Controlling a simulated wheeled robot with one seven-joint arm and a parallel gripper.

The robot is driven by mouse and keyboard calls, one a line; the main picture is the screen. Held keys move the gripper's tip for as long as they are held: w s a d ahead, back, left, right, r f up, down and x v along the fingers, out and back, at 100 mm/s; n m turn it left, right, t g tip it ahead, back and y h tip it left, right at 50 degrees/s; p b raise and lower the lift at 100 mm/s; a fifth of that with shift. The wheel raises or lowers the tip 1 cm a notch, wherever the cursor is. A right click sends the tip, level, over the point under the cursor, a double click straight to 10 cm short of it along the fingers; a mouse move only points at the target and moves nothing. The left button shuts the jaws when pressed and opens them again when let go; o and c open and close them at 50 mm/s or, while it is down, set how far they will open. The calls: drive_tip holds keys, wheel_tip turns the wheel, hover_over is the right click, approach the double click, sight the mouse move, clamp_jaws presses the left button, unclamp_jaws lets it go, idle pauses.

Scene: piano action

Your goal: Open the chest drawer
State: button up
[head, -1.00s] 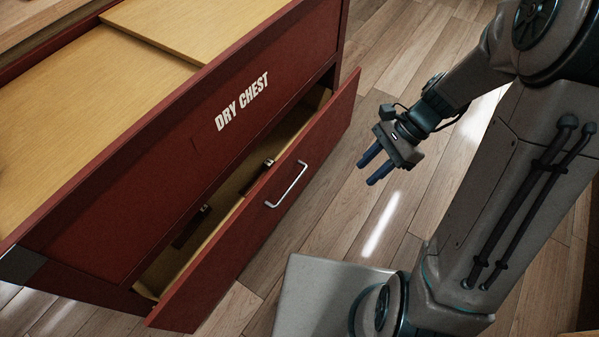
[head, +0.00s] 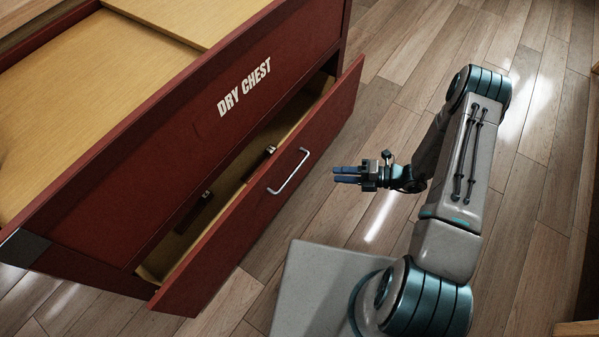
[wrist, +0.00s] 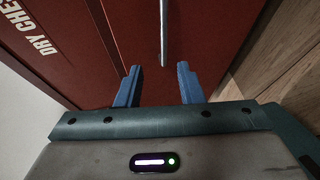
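The red dry chest (head: 200,135) stands at the left in the head view. Its drawer (head: 235,240) is pulled partway out, and the gap behind its front shows the light wooden inside. A silver bar handle (head: 289,171) sits on the drawer front; it also shows in the wrist view (wrist: 163,35). My gripper (head: 336,174) is to the right of the handle, apart from it, with its blue fingers pointing towards the drawer front. In the wrist view the two fingers (wrist: 157,85) are spread with nothing between them, and the handle is beyond them.
Two small dark items (head: 258,163) (head: 193,212) show inside the drawer. Light wooden boards (head: 80,90) cover part of the chest top. The wooden floor (head: 415,60) to the right of the chest is clear apart from my own arm and base.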

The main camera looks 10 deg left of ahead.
drive_tip(key=a+f+b, duration=0.3)
drive_tip(key=a+b, duration=0.1)
drive_tip(key=a, duration=0.9)
drive_tip(key=shift+a+f+m+t, duration=0.25)
drive_tip(key=shift+a+m+t, duration=0.05)
drive_tip(key=shift+m, duration=0.1)
